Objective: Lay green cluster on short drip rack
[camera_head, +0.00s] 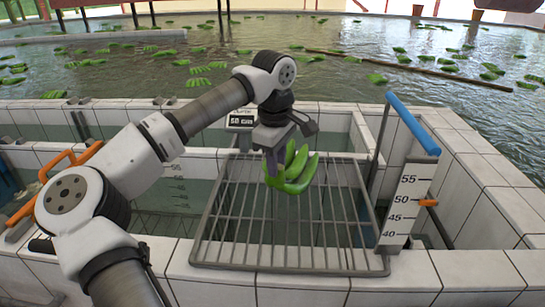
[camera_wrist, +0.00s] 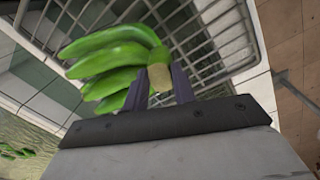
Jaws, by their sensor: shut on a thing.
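The green cluster (camera_head: 294,172) is a small hand of green bananas with a pale brown cut stem. My gripper (camera_head: 276,158) is shut on its stem and holds it over the far half of the short drip rack (camera_head: 245,262). The cluster hangs with its fruit to the right of the fingers in the head view. In the wrist view the cluster (camera_wrist: 115,62) lies left of the stem, between the two dark fingers (camera_wrist: 160,85), with rack bars behind it. I cannot tell whether the fruit touches the bars.
The metal rack spans a white-tiled basin of water. A depth gauge board (camera_head: 408,203) and a blue-topped handle (camera_head: 413,124) stand at the rack's right. An orange handle (camera_head: 55,180) is at left. Several banana clusters float in the large pool behind. The near rack bars are bare.

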